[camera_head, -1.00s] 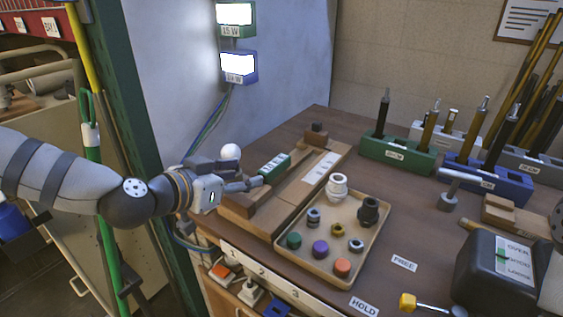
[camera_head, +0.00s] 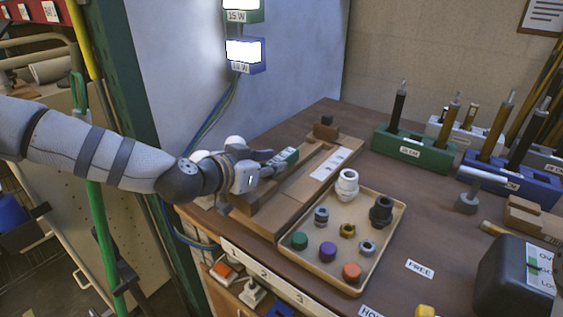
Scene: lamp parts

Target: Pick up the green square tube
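The green square tube (camera_head: 287,156), with pale marks on its side, lies at the wooden fixture (camera_head: 301,187) near the back left of the bench. My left gripper (camera_head: 271,162) reaches in from the left at the tube's near end. Its fingers look spread, one on the far side and one on the near side of the tube, and they hide that end. Whether they touch it is too small to tell. My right gripper is not in view.
A tray (camera_head: 392,235) of several fittings stands right of the fixture. Behind are a green holder (camera_head: 411,152) and a blue holder (camera_head: 515,184) with upright rods. A wall (camera_head: 180,70) with lit lamp boxes (camera_head: 246,52) rises behind my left arm.

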